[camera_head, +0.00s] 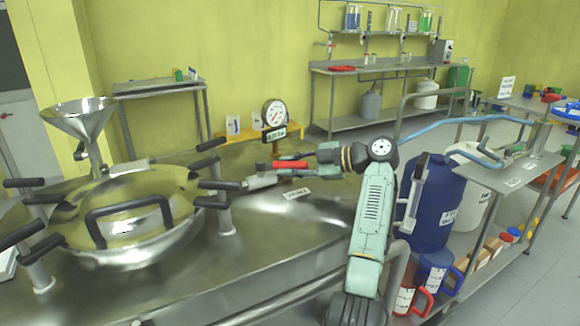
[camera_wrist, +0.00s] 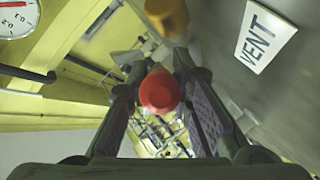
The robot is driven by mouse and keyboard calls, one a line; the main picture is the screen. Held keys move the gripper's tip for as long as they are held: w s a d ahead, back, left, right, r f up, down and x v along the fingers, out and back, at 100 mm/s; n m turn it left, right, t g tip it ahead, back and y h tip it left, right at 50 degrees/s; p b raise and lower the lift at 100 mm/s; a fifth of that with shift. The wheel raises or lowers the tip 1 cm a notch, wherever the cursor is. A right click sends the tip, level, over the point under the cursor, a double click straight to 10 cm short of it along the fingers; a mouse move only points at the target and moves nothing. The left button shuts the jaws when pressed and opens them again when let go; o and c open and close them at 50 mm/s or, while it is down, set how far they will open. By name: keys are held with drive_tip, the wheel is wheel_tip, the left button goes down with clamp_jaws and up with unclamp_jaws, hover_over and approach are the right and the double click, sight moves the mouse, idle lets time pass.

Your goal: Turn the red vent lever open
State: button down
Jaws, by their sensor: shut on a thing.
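The red vent lever (camera_head: 290,164) sticks out to the right of a metal valve (camera_head: 262,180) on the steel vessel top. It lies about level in the head view. My gripper (camera_head: 308,160) reaches in from the right, with its fingers at the lever. In the wrist view the round red end of the lever (camera_wrist: 160,91) sits between the two fingers of my gripper (camera_wrist: 163,100). The fingers are shut on it. A brass-coloured part (camera_wrist: 168,17) shows beyond it. The inner finger faces partly hide the lever's sides.
A pressure gauge (camera_head: 274,113) stands just behind the lever; its dial (camera_wrist: 17,16) also shows in the wrist view. A VENT label (camera_wrist: 266,36) lies beside the valve. The domed hatch (camera_head: 125,210) with black handles is to the left. A blue drum (camera_head: 437,205) stands at right.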

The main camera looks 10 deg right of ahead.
drive_tip(key=c, duration=1.4)
unclamp_jaws()
drive_tip(key=shift+d, duration=0.1)
drive_tip(key=v, duration=1.2)
drive_tip(key=shift+c, duration=0.2)
